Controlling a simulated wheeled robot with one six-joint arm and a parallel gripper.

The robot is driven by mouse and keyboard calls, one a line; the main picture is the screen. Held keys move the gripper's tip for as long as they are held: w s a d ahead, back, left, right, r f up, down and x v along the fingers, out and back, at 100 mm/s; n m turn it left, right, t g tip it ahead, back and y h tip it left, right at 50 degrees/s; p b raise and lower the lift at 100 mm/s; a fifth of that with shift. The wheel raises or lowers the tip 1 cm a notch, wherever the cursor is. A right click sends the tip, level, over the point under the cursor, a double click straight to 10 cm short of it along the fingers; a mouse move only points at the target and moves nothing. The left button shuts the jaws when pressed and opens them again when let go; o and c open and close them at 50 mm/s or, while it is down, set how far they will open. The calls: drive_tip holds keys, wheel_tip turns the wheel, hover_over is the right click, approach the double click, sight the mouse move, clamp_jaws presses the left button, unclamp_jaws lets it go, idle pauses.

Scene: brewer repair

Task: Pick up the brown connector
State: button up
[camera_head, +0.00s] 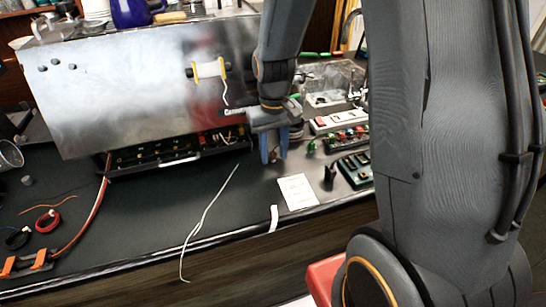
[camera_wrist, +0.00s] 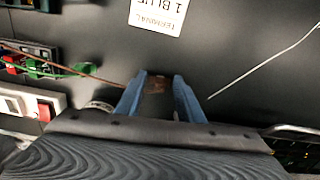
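The brown connector (camera_wrist: 156,84) is small and lies between the fingertips of my gripper (camera_wrist: 159,79) in the wrist view. A thin brown wire (camera_wrist: 108,80) runs from it to the left. The two blue fingers are apart, one on each side of it. Whether either finger touches it I cannot tell. In the head view my gripper (camera_head: 271,150) points down close to the black bench top, and its fingers largely hide the connector.
A white label card (camera_wrist: 158,14) reading "TERMINAL 1 BLUE" lies beyond the fingertips. A pale wire (camera_wrist: 265,63) lies to the right. Terminal blocks (camera_head: 346,140) and a white switch strip (camera_wrist: 30,103) are nearby. The open metal brewer (camera_head: 125,90) stands left of my gripper.

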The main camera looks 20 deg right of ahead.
drive_tip(key=c, duration=0.8)
drive_tip(key=shift+o, duration=0.2)
